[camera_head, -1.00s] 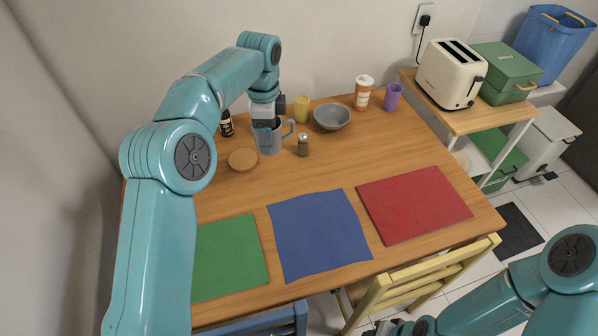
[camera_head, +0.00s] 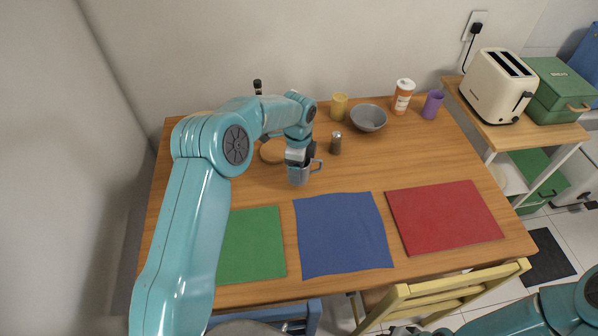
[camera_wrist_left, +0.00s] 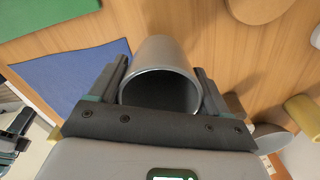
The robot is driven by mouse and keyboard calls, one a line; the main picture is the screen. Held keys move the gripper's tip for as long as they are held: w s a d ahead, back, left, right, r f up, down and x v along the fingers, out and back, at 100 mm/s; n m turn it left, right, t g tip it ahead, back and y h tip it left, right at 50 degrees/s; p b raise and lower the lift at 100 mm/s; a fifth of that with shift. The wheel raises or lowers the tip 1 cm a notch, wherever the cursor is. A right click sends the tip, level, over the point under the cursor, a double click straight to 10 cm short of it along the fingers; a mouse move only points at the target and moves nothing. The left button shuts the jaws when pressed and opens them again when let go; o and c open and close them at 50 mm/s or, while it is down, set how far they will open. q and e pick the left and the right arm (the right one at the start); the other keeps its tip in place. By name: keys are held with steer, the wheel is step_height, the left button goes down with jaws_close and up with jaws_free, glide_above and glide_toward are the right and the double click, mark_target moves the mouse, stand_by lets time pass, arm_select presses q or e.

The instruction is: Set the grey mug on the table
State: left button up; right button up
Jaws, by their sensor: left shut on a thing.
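The grey mug (camera_head: 299,177) is in my left gripper (camera_head: 299,164), over the wooden table (camera_head: 165,222), just behind the blue mat. Its handle points to the right in the head view. In the left wrist view, the mug (camera_wrist_left: 163,52) sits between the two dark fingers of the left gripper (camera_wrist_left: 160,85), which are shut on it, and its open rim faces the camera. I cannot tell whether its base touches the table. My right gripper (camera_head: 402,330) barely shows at the bottom edge of the head view, and its fingers cannot be made out.
Green (camera_head: 252,245), blue (camera_head: 343,235) and red (camera_head: 445,217) mats lie along the front. Behind the mug are a round coaster (camera_head: 272,152), a shaker (camera_head: 335,144), a yellow cup (camera_head: 339,106), a grey bowl (camera_head: 368,119), an orange-white bottle (camera_head: 403,96) and a purple cup (camera_head: 433,104).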

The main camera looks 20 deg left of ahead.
arm_select(q)
step_height(320, 180, down, 3)
steer(key=shift+d+r, duration=0.1)
steer(key=shift+w+f, duration=0.15)
steer(key=shift+f, duration=0.4)
steer(key=o, duration=1.2)
steer(key=shift+c, duration=0.2)
